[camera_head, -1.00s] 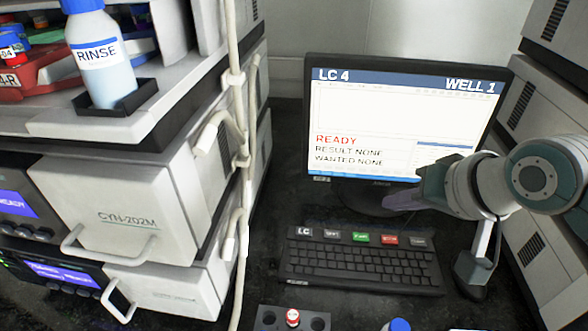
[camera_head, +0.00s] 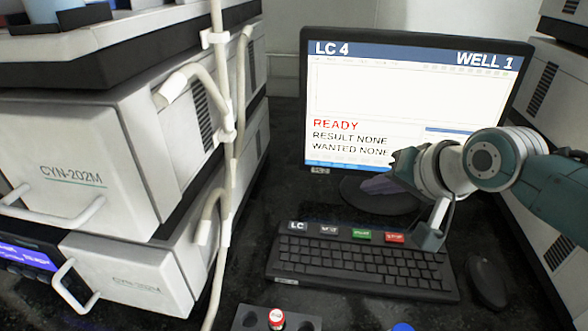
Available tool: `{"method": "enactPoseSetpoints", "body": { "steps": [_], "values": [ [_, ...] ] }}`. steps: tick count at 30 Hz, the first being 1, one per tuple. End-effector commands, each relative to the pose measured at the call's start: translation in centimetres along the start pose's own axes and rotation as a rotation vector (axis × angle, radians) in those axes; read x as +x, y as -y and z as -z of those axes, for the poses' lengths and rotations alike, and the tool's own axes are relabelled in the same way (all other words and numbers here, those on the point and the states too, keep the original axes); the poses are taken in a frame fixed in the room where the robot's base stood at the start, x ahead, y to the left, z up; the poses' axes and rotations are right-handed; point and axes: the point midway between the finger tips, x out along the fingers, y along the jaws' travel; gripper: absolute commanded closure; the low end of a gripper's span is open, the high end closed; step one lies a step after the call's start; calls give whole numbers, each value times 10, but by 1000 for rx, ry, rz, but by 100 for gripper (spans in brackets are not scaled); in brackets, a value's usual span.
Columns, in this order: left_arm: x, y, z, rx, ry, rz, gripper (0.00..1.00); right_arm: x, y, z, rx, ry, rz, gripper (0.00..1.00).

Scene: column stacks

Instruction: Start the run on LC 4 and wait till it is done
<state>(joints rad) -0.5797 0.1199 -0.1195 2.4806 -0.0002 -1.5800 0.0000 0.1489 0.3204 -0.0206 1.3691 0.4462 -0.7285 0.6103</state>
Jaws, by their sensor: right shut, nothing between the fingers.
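The monitor (camera_head: 405,85) stands at the back and reads LC 4, WELL 1, READY in red, RESULT NONE and WANTED NONE. The keyboard (camera_head: 362,266) lies in front of it. Along its back edge are an LC key (camera_head: 297,226), a dark key, a green key (camera_head: 362,235) and a red key (camera_head: 395,238). My right gripper (camera_head: 374,186) is shut and empty, in front of the screen's lower edge and above the back of the keyboard. It touches no key that I can see, and it covers part of the screen's lower right. My left gripper is out of view.
A mouse (camera_head: 487,281) lies right of the keyboard. A dark rack (camera_head: 248,319) with a red-capped vial (camera_head: 277,318) and a blue cap (camera_head: 401,327) sit at the front. Stacked instruments (camera_head: 65,150) with handles and hoses (camera_head: 222,110) stand left; vented housings stand right.

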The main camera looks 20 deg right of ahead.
Motion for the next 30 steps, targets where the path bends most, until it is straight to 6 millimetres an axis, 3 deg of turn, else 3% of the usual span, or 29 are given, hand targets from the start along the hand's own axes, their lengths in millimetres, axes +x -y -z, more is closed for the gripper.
{"method": "enactPoseSetpoints", "body": {
  "steps": [15, 21, 30],
  "values": [
    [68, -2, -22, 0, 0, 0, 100, 46, -34, -34, -1, 0, -1, 100],
    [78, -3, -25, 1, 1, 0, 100, 58, -42, -42, 0, 1, -1, 100],
    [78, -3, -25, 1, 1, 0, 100, 58, -43, -43, 0, 0, 0, 100]
  ]
}}
